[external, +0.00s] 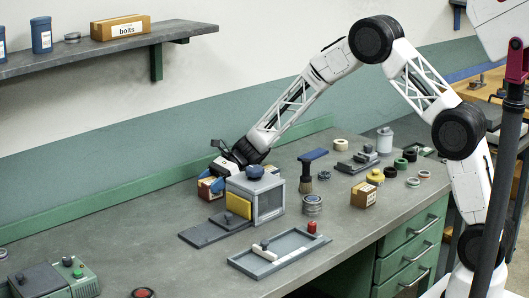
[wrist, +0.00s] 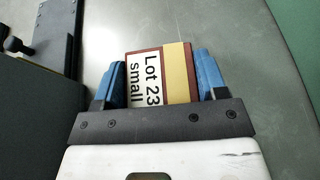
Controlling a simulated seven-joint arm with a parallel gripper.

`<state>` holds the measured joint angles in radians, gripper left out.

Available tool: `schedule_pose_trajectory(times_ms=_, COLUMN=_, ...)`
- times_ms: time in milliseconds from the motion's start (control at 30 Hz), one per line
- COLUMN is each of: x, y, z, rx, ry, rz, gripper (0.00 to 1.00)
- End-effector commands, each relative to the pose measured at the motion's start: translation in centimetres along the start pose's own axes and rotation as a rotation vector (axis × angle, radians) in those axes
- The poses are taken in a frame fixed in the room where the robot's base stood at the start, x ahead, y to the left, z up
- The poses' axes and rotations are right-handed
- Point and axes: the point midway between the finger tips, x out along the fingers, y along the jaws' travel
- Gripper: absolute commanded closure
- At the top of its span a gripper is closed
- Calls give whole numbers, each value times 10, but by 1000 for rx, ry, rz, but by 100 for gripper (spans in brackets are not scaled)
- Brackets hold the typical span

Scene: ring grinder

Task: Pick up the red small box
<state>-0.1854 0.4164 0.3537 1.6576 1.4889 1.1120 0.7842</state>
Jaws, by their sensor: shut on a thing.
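The red small box (wrist: 176,75) is red-brown with a tan band and a white label reading "Lot 23 small" in the wrist view. It sits between the two blue fingers of my gripper (wrist: 163,82), which is shut on it. In the external view my gripper (external: 211,186) is low behind the grey machine with the yellow panel. Only a small part of the box shows there, and most of it is hidden. I cannot tell whether the box touches the bench top.
The grey machine (external: 268,203) stands right beside my gripper. A cardboard box (external: 363,194), a shallow tray (external: 279,252) and several rings and tools lie to the right and in front. A shelf (external: 100,53) hangs on the wall.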

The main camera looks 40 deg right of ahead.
Motion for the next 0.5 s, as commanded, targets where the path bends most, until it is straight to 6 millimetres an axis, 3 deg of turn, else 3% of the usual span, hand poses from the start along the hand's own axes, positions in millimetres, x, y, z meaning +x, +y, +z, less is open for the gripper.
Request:
schedule_pose_trajectory(times_ms=267, x=-1, y=0, z=2, rx=-1, ry=0, rz=0, gripper=67)
schedule_pose_trajectory(times_ms=500, x=-8, y=0, z=20, rx=-3, ry=0, rz=-1, gripper=67)
